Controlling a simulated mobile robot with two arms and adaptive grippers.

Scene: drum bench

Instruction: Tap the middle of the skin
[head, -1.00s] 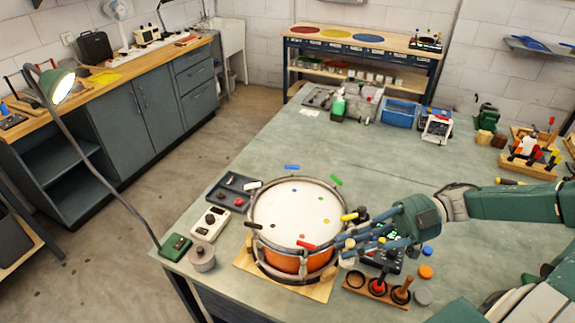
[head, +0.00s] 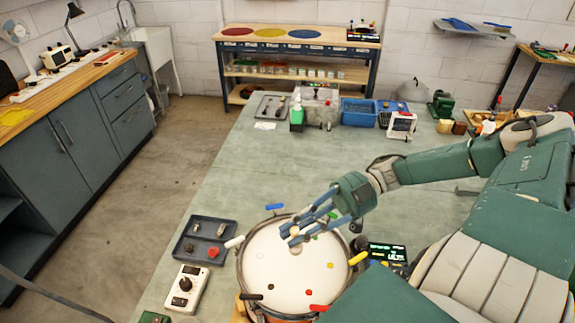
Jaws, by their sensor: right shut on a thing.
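The drum (head: 243,287) lies with its white skin (head: 283,272) facing up at the bottom centre of the head view. My right gripper (head: 291,234) is over the far half of the skin, fingers pointing left. It is shut on a small pale-tipped tool (head: 296,241), mostly hidden by the fingers. The tip appears over the skin, a little beyond its middle; I cannot tell whether it touches. Coloured dots mark the skin, and coloured pegs, such as a yellow one (head: 358,258) and a red one (head: 318,307), sit around the rim. My left gripper is not in view.
A dark tray (head: 183,247) with small parts and a white box with a knob (head: 187,286) are left of the drum. A device with a lit display (head: 388,252) is to the right.

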